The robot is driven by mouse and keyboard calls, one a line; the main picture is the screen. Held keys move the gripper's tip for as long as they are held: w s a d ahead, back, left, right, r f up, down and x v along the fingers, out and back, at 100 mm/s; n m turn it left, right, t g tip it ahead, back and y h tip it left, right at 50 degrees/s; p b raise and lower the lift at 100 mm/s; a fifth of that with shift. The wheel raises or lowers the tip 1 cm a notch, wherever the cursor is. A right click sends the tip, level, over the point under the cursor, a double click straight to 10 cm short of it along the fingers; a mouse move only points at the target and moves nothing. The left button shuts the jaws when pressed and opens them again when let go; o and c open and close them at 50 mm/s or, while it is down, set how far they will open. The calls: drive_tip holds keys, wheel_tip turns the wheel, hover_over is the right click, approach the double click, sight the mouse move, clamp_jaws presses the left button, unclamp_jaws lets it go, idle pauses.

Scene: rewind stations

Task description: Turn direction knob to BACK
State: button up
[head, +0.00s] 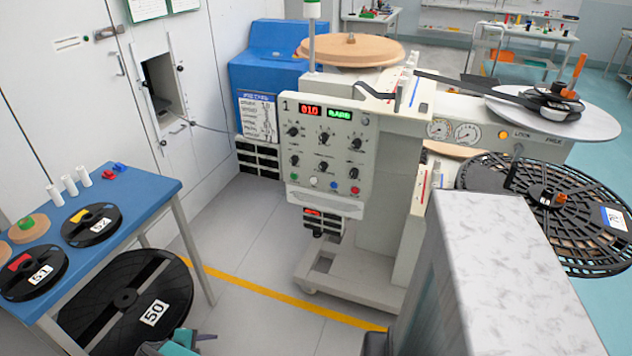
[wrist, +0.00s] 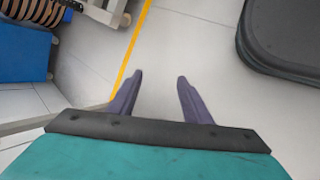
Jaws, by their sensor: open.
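The rewind station's control panel (head: 326,150) faces me near the middle of the head view. It bears several black knobs (head: 323,166) in two rows, a red display (head: 310,109) and a green display (head: 339,114). The knob labels are too small to read, so I cannot tell which is the direction knob or where it points. My gripper (wrist: 158,82) points down at the floor in the wrist view, its two fingers apart with nothing between them. Only a part of my gripper shows at the bottom of the head view, well below and left of the panel.
A blue table (head: 130,208) with reels stands at the left, a big black reel (head: 125,300) labelled 50 under it. A grey-white block (head: 520,270) stands at the front right. Clear floor (head: 240,250) with a yellow line lies before the panel.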

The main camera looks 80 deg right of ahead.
drive_tip(key=s+d+r+n+h, duration=0.1)
drive_tip(key=s+d+r+h, duration=0.15)
drive_tip(key=d+r, duration=0.5)
drive_tip(key=s+d+r+h, duration=0.2)
drive_tip(key=s+d+r, duration=0.15)
drive_tip(key=d, duration=0.65)
drive_tip(key=s+d+r+n+h, duration=0.1)
drive_tip(key=s+d+r+h, duration=0.1)
drive_tip(key=d+r, duration=0.55)
drive_tip(key=s+d+r+n+g+h+p, duration=0.1)
drive_tip(key=s+d+r+n+h, duration=0.3)
drive_tip(key=s+d+r, duration=1.1)
drive_tip(key=s+d+n, duration=0.1)
drive_tip(key=s, duration=0.1)
drive_tip(key=shift+s+r+h, duration=0.3)
drive_tip(key=shift+r+h, duration=0.05)
drive_tip(key=shift+d+f, duration=0.1)
drive_tip(key=shift+d, duration=0.05)
